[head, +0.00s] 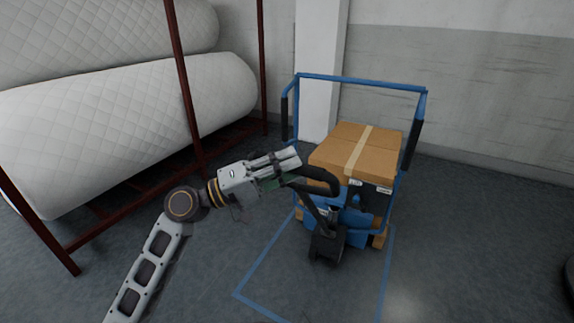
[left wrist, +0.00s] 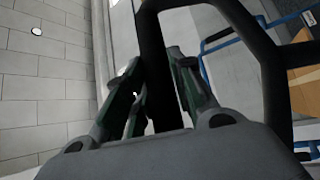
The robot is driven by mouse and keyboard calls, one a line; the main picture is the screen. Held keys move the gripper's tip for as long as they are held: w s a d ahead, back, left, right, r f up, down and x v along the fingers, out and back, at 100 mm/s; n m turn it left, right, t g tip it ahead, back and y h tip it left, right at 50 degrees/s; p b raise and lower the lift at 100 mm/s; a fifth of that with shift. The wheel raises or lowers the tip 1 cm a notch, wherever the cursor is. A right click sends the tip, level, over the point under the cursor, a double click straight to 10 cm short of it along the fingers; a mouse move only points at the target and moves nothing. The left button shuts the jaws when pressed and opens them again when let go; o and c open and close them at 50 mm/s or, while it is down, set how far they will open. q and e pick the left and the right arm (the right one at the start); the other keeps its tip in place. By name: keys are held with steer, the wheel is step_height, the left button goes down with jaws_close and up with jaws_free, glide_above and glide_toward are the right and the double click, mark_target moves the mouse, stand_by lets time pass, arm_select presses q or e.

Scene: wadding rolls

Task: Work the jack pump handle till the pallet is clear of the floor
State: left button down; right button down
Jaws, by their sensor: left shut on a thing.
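The black pump handle (head: 318,181) of the jack (head: 327,240) stands tilted in the middle of the head view, its loop to the upper left of the dark base. My left gripper (head: 292,170) comes in from the left and is shut on the handle's loop. In the left wrist view the black handle (left wrist: 152,45) passes between my left gripper's fingers (left wrist: 160,90). Cardboard boxes (head: 352,152) sit on the pallet (head: 379,240), which shows only in part behind the jack. Whether the pallet touches the floor is hard to tell. My right gripper is out of view.
A blue frame with uprights (head: 360,82) stands around the boxes. Blue lines (head: 262,262) mark the floor around the jack. A dark red rack (head: 190,110) with white quilted rolls (head: 130,125) stands at left.

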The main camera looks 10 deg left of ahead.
arm_select(q)
step_height(320, 180, down, 2)
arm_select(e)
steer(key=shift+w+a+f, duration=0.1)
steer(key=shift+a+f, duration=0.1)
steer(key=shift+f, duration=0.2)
arm_select(q)
steer(key=shift+w, duration=0.1)
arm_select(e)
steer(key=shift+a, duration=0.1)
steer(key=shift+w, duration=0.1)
arm_select(q)
steer(key=c, duration=1.4)
jaws_free()
steer(key=shift+w+d, duration=0.1)
steer(key=shift+o, duration=1)
steer(key=shift+w, duration=0.1)
steer(key=shift+r, duration=0.25)
steer(key=v, duration=1.2)
